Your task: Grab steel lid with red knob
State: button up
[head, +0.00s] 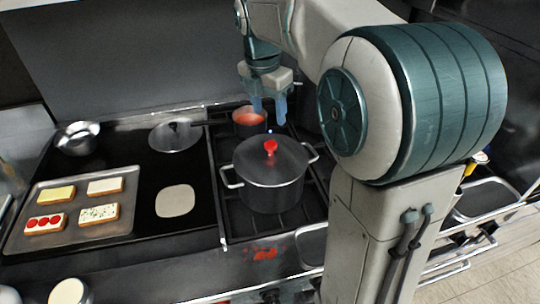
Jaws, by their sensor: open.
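The steel lid with the red knob (254,160) sits on a dark two-handled pot (273,195) on the stove, right of the picture's middle. Its red knob (270,147) stands up at the lid's centre. My gripper (268,113) points down with its two bluish fingers apart and empty. It shows above and behind the knob in the picture, clear of the lid. The gap between fingers and knob is hard to judge from this one view.
A saucepan with red contents (249,121) stands behind the pot, close to my fingers. Another lid with a dark knob (175,134) lies on the black top. A steel bowl (78,137) and a tray (125,226) with several bread slices are at left.

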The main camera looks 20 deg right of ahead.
send_over(270, 143)
jog(key=f, duration=0.5)
jog(key=shift+s+a, duration=0.1)
jog(key=shift+s, duration=0.15)
jog(key=shift+w+f+p, duration=0.15)
jog(key=shift+f+p, duration=0.55)
jog(key=shift+f, duration=2)
grip_shut()
